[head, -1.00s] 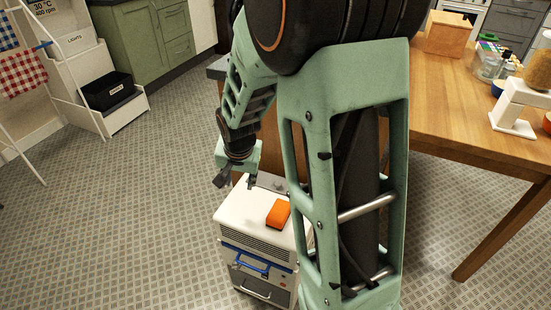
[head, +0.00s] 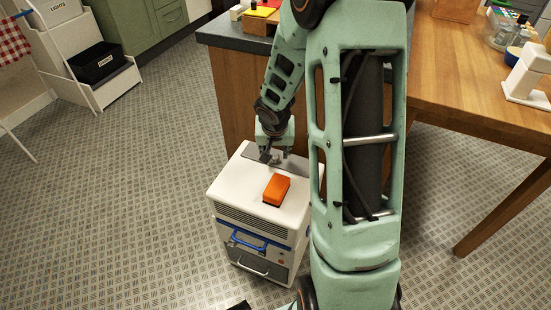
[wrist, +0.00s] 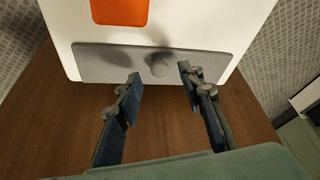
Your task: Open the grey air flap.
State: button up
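The grey air flap (head: 292,166) is a flat strip along the far edge of the white unit's (head: 236,181) top. My gripper (head: 270,158) is low over the flap in the head view. The arm partly hides the flap in the head view.
An orange block (head: 277,188) lies on the unit's top, close to the flap. A wooden counter side (head: 235,110) stands right behind the unit. A wooden table (head: 475,90) is at the right. The floor (head: 130,200) at the left is clear.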

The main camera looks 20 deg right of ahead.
jog(key=shift+b+x, duration=0.3)
jog(key=shift+x, duration=0.9)
grip_shut()
